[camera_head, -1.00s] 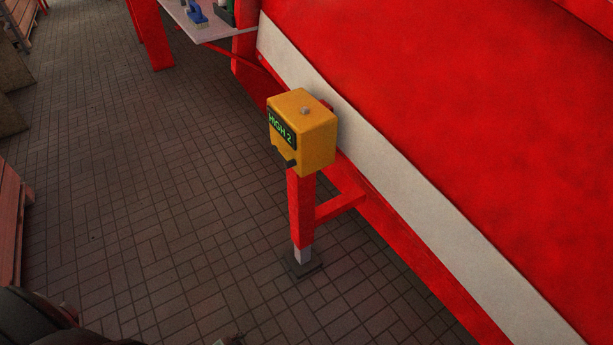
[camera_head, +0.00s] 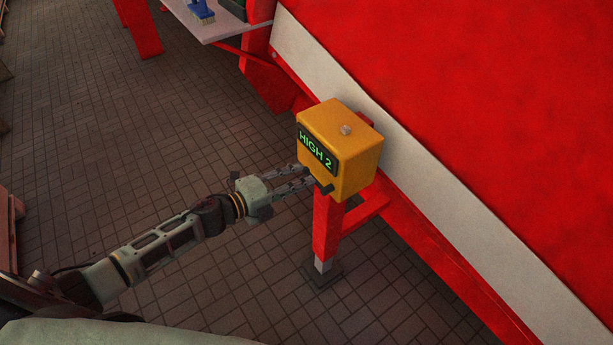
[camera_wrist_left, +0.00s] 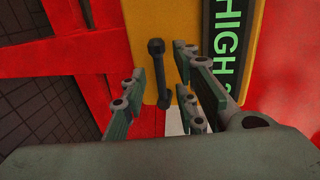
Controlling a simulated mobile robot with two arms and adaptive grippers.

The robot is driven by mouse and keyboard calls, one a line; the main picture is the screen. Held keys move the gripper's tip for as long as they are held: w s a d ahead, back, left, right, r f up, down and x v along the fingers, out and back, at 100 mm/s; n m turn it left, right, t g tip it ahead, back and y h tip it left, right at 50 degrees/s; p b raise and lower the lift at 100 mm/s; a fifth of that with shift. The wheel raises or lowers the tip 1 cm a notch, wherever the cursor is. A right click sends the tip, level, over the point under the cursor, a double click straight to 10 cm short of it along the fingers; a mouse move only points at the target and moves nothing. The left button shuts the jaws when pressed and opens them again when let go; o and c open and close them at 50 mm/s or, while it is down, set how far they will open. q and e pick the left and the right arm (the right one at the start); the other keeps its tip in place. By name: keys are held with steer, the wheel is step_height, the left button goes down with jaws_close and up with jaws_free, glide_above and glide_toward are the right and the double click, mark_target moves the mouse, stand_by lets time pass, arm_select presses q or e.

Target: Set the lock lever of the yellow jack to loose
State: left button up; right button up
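The yellow jack (camera_head: 352,158) is a box on a red leg at the side of the red machine, with a green display reading "HIGH 2". Its dark lock lever (camera_head: 325,189) sits low on the front face. In the left wrist view the lever (camera_wrist_left: 158,75) is a dark bar with knobbed ends, upright in that picture. My left gripper (camera_head: 307,179) reaches in from the left, just in front of the jack. In the left wrist view its fingers (camera_wrist_left: 160,90) are open, with the lever showing between them; contact is not visible. My right gripper is out of view.
The red machine wall with its white band (camera_head: 400,165) runs behind the jack. The jack's red leg (camera_head: 327,225) stands on the brick floor below. A shelf (camera_head: 225,28) with a blue brush (camera_head: 201,11) is at the top.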

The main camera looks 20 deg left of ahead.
arm_select(q)
steer(key=x, duration=0.3)
steer(key=shift+w, duration=0.2)
steer(key=shift+c, duration=0.3)
steer(key=shift+f, duration=0.1)
jaws_close()
